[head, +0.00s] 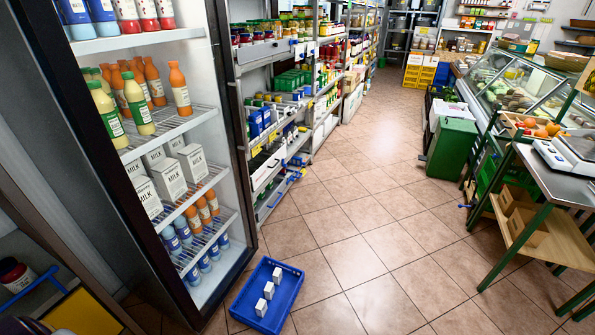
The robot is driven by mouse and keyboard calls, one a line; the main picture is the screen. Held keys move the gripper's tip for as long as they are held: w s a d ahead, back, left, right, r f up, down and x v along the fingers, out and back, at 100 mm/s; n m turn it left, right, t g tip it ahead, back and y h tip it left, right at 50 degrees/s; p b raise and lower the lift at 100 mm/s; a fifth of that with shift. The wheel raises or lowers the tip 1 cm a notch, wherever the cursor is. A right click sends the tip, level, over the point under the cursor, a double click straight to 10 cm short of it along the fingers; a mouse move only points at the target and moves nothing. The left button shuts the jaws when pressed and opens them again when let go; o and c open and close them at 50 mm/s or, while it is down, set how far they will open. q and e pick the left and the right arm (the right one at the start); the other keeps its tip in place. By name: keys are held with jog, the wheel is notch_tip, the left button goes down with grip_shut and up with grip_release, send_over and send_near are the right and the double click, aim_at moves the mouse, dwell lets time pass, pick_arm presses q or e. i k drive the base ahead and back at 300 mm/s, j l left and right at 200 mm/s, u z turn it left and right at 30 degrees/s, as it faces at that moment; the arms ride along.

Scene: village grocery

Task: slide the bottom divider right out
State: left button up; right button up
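Past the fridge, the grey wall shelving (262,52) holds several levels of goods. On its lower levels, pale panels with blue parts show; a low one (272,200) sits near the floor with a blue bar (296,176) beside it. I cannot tell for sure which of these is the bottom divider, and the view is too small to show how far any of them sticks out. Neither of my grippers can be made out in the head view.
An open fridge (172,122) with bottles and milk cartons stands at the left. A blue tray (243,316) with white boxes lies on the floor in front. A green bin (452,148) and a table (560,172) stand at the right. The tiled aisle (350,230) between is clear.

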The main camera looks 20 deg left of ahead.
aim_at(296, 161)
jog(key=i+l+u, duration=0.2)
jog(key=i, duration=0.3)
jog(key=i+l+u, duration=0.25)
jog(key=i+l, duration=0.15)
jog(key=i+l+u, duration=0.2)
jog(key=i+l, duration=0.25)
jog(key=i+l+u, duration=0.25)
jog(key=i+l, duration=0.3)
jog(key=i+l+u, duration=0.2)
jog(key=i+l, duration=0.2)
jog(key=l, duration=0.2)
jog(key=i+l+u, duration=0.25)
jog(key=l, duration=0.35)
jog(key=i, duration=0.05)
